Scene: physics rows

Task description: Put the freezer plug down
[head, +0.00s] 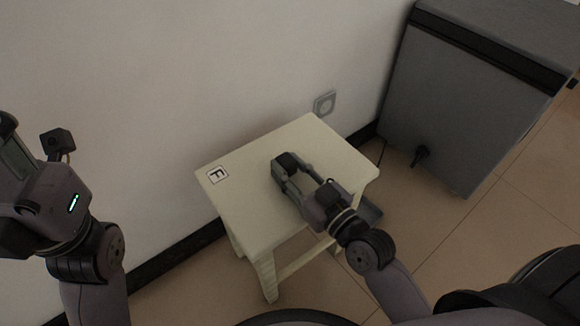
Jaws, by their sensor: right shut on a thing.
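My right gripper (286,170) is over the top of a small cream stool (245,215). It is shut on a small dark block, which I take to be the freezer plug (289,160). The plug is at or just above the stool top; I cannot tell if it touches. The fingers hide part of it. The grey freezer (455,105) stands at the right, with a black fitting (421,155) low on its side. My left gripper (15,160) is at the left edge, partly cut off, and its jaws are unclear.
A label with the letter F (217,175) lies on the stool's left corner. A wall socket (324,103) is on the white wall behind the stool. Tiled floor (415,220) shows between stool and freezer.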

